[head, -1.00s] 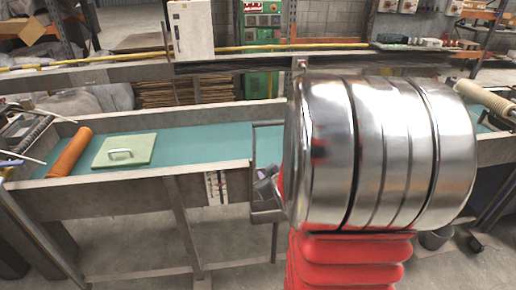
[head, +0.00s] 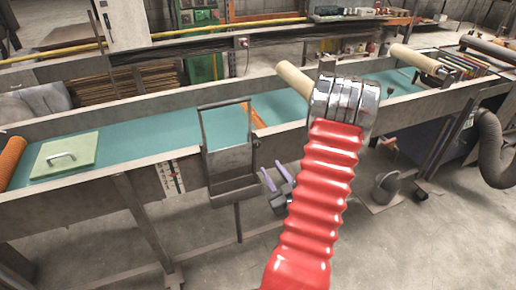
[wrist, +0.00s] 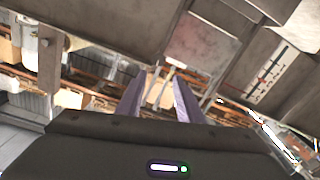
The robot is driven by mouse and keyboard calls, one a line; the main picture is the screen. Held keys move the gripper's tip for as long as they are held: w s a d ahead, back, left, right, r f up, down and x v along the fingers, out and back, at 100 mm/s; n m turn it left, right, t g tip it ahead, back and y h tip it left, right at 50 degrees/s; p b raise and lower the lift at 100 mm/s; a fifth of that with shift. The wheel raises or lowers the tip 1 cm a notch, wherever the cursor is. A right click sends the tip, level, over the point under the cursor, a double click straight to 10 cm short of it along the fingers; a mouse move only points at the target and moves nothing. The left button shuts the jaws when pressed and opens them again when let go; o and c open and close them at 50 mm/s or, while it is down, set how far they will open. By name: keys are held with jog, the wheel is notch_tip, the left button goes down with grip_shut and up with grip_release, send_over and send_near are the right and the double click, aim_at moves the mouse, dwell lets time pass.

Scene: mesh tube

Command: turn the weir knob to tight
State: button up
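The weir (head: 230,165) is a grey metal gate with an upright frame and a box-like front, set at the near wall of the trough. A small dark fitting (head: 257,143) at its right edge may be the knob; its setting is too small to read. My gripper (head: 277,178) has two purple fingers, spread apart and empty, to the right of the weir's front and clear of it. In the wrist view my gripper (wrist: 158,88) also shows its fingers apart, with a grey plate beyond them. I cannot pick out the knob for certain there.
The trough has a teal bed (head: 150,140). A green lid with a handle (head: 64,156) and an orange roller (head: 11,162) lie at the left. A marked gauge (head: 171,178) is on the near wall. A bucket (head: 386,187) stands on the floor at the right.

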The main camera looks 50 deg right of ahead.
aim_at(257, 146)
jog(key=shift+s, duration=0.2)
jog(key=x, duration=1.4)
jog(key=shift+r, duration=0.15)
jog(key=shift+c, duration=0.2)
jog(key=c, duration=0.7)
jog(key=shift+a, duration=0.1)
